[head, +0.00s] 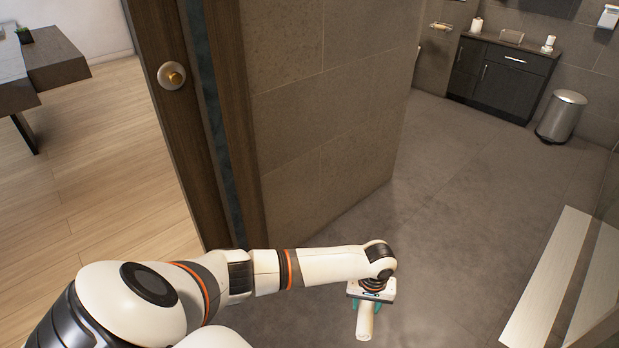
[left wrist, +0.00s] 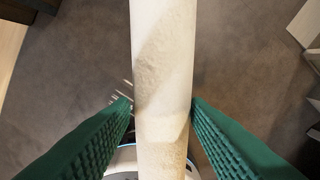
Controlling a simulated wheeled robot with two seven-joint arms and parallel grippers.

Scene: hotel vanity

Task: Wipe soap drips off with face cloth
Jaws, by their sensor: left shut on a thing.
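My left gripper (head: 368,300) reaches out low over the floor in the head view. Its green ridged fingers (left wrist: 160,118) are shut on a rolled, cream-coloured cloth (left wrist: 163,60) in the left wrist view. The cloth roll (head: 364,322) also shows in the head view, sticking out below the gripper, clear of any furniture. I take it to be the face cloth. A dark vanity (head: 502,76) stands far off at the back right, with small items on its top. It is too far to make out any soap drips. My right gripper is not in view.
A wooden door frame and tiled wall (head: 325,110) stand close in front of my left arm. A metal bin (head: 562,117) stands right of the vanity. A pale bench or ledge (head: 548,275) is at the lower right. Grey floor (head: 470,200) between is clear.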

